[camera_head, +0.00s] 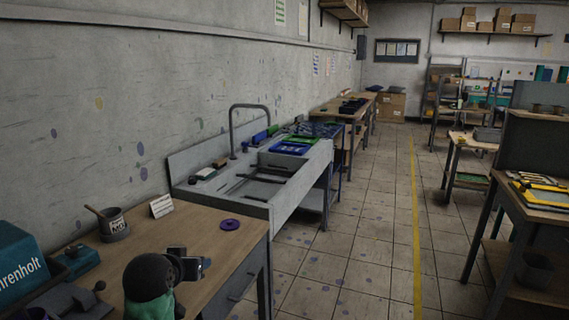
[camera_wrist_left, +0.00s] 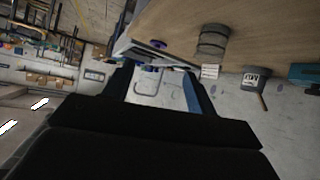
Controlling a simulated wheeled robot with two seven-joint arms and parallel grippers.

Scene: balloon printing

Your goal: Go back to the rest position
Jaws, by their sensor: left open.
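My left gripper (camera_head: 190,265) hangs over the front part of the wooden table (camera_head: 205,262) in the head view, beside the dark rounded end of my arm. In the left wrist view its two fingers (camera_wrist_left: 160,80) stand apart, with nothing between them but the sink and wall far behind. No object is held. My right gripper is not in either view.
The table holds a purple disc (camera_head: 230,224), a white card (camera_head: 161,206), a labelled pot (camera_head: 114,225) with a stick, and a teal machine (camera_head: 20,265). A grey cylinder (camera_wrist_left: 212,42) shows in the wrist view. A sink (camera_head: 270,180) adjoins; the floor (camera_head: 350,270) is clear.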

